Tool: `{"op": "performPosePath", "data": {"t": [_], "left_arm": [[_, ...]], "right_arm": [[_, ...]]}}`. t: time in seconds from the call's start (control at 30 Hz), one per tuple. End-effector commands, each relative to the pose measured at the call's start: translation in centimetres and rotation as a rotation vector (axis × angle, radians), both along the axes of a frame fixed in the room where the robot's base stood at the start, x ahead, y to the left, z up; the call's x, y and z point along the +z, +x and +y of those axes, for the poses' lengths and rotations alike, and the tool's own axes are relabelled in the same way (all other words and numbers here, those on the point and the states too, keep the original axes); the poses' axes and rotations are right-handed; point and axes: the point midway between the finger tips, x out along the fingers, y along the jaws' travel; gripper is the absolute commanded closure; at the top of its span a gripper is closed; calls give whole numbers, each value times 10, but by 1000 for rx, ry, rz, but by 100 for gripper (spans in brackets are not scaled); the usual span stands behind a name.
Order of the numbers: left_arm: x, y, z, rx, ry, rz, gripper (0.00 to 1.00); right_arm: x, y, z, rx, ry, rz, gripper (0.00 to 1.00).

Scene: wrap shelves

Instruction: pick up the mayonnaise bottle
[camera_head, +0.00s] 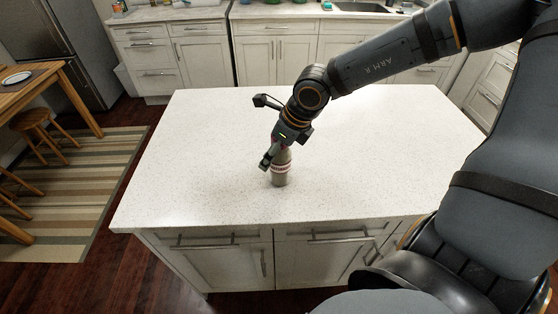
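The mayonnaise bottle (281,174) stands upright on the white speckled island counter (200,150), a little front of its middle. It is pale greenish with a red and white band. Its upper part is hidden behind my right gripper (270,162). That gripper points down at the bottle's top from above, with one dark finger showing at the bottle's left side. The far finger is hidden, so I cannot tell whether the fingers touch or grip the bottle. My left gripper is not in view.
The rest of the island top is bare. Kitchen cabinets with a sink (358,6) line the back. A wooden table (38,88) with a plate, a stool (38,125) and a striped rug (85,190) are at the left.

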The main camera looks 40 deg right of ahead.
Motion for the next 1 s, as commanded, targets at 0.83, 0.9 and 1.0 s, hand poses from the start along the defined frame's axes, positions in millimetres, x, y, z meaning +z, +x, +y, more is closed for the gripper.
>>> {"op": "performPosePath", "data": {"t": [0.83, 0.9, 1.0], "left_arm": [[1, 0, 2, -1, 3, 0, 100], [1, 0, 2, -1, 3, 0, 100], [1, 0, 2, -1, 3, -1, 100]], "right_arm": [[1, 0, 0, 0, 0, 0, 94], [1, 0, 0, 0, 0, 0, 94], [3, 0, 0, 0, -1, 0, 94]]}}
